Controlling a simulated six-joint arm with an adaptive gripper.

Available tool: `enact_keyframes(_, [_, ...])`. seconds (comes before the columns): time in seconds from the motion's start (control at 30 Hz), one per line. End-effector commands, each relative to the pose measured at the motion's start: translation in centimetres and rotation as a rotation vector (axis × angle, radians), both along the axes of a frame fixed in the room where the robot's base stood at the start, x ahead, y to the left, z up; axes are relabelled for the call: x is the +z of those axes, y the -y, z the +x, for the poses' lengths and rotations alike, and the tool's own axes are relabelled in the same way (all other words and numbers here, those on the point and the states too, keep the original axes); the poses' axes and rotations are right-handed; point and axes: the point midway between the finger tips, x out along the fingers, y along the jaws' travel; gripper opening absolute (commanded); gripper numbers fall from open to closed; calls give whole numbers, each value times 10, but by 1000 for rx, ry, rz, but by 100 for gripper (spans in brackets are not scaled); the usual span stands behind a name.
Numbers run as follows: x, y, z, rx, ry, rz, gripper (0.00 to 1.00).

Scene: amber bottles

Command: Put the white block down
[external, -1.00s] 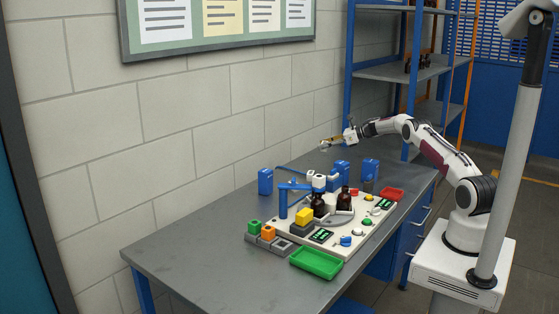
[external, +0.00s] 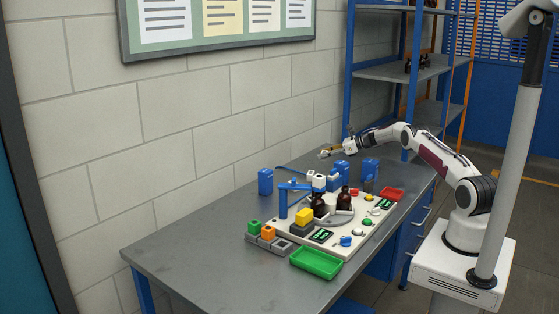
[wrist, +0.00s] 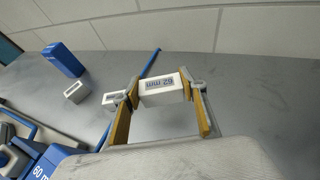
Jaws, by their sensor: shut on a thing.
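The white block (wrist: 161,90), with dark printed lettering that shows upside down, sits between the two yellow-brown fingers of my gripper (wrist: 165,100) in the wrist view. My gripper is shut on it. In the external view my gripper (external: 329,153) is over the far side of the grey table, behind the blue boxes, and the block is a small pale patch at its tip. I cannot tell how much gap there is between the block and the table.
Two other white pieces (wrist: 76,91) (wrist: 114,98) lie left of my gripper. Blue boxes (wrist: 63,59) (external: 265,181) stand nearby. A white board (external: 352,234) carries brown bottles (external: 343,200). A green tray (external: 316,263) is at the front. Bare table lies toward the wall.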

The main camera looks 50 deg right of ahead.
Motion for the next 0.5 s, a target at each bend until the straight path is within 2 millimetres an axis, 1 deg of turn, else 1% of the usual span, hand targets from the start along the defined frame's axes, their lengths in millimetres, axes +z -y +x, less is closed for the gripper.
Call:
enact_keyframes(0.03, [-6, 0, 0, 0, 0, -1, 20])
enact_keyframes(0.13, [-11, 0, 0, 1, 2, -1, 20])
enact_keyframes(0.5, [-14, 0, 0, 0, 2, -2, 20])
